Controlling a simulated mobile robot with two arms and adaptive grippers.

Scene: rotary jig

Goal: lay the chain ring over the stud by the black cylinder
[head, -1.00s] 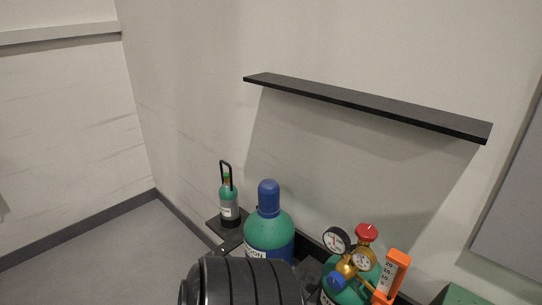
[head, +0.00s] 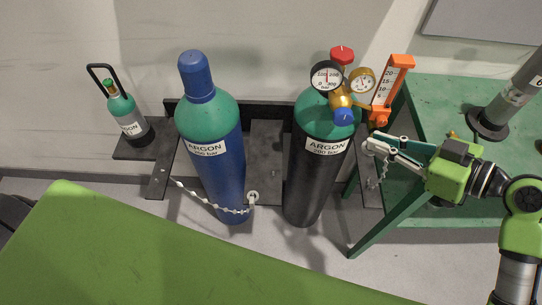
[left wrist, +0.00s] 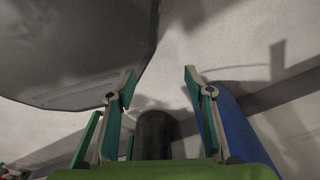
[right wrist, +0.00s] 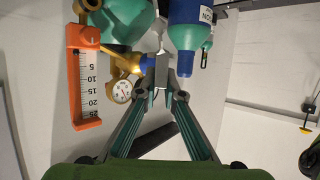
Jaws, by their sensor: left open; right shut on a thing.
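The black cylinder (head: 305,185) stands upright with a green shoulder, to the right of the blue cylinder. My right gripper (head: 371,147) is just right of its shoulder, below the orange gauge. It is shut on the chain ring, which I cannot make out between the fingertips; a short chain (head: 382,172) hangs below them. My left gripper (left wrist: 160,78) is open and empty.
The blue cylinder (head: 228,160) has a chain (head: 208,204) across its front. A regulator with dials (head: 342,90) and an orange scale (head: 391,83) rise above the black cylinder. A green table (head: 445,105) stands at right. A small cylinder (head: 125,115) is at left.

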